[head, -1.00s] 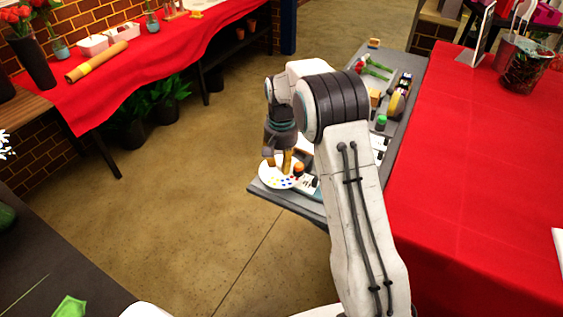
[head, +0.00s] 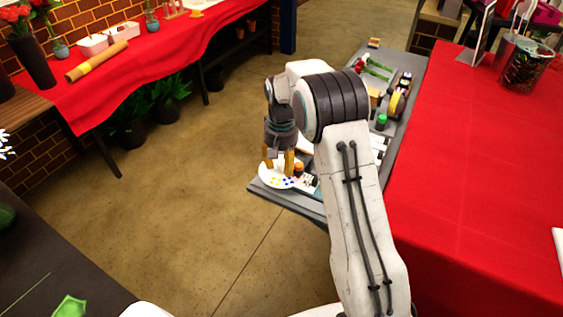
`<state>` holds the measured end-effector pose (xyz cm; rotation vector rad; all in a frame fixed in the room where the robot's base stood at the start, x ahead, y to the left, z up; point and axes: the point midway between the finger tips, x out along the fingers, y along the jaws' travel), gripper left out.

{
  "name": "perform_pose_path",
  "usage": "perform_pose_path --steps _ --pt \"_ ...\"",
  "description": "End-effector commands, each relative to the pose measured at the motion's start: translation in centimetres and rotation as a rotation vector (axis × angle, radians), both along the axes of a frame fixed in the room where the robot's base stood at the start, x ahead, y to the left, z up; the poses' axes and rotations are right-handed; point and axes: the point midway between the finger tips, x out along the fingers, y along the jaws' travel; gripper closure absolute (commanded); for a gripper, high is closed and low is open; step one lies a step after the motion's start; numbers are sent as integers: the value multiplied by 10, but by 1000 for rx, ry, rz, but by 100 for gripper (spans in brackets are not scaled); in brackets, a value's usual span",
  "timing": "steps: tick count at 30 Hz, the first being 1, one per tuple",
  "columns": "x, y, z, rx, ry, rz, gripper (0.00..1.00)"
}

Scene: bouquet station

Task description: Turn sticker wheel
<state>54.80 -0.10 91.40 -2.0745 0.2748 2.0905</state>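The sticker wheel, a white disc with small coloured dots (head: 280,182), lies flat near the front left corner of the grey bench. My gripper (head: 279,164) points down over the back part of the wheel. Its two yellow fingers are apart with a gap between them, and I see nothing held in them. The fingers hide part of the disc's back edge. I cannot tell whether a fingertip touches the wheel.
An orange-topped jar (head: 298,168) stands close to the right of my fingers. A green-capped jar (head: 381,122), a tape roll (head: 397,103) and red flowers (head: 375,66) are farther back on the bench (head: 290,205). A red-covered table (head: 480,180) borders it on the right.

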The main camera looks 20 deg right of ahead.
Motion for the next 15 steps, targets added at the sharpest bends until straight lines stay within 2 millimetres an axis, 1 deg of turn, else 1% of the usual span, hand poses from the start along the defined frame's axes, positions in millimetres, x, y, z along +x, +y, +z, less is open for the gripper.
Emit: perform_pose_path --steps 1,5,12,15 --pt "1 0 1 0 -2 0 58" --pt "1 0 1 0 -4 0 47" --pt "2 0 3 0 -7 -1 47" --pt "2 0 7 0 -9 -1 47"
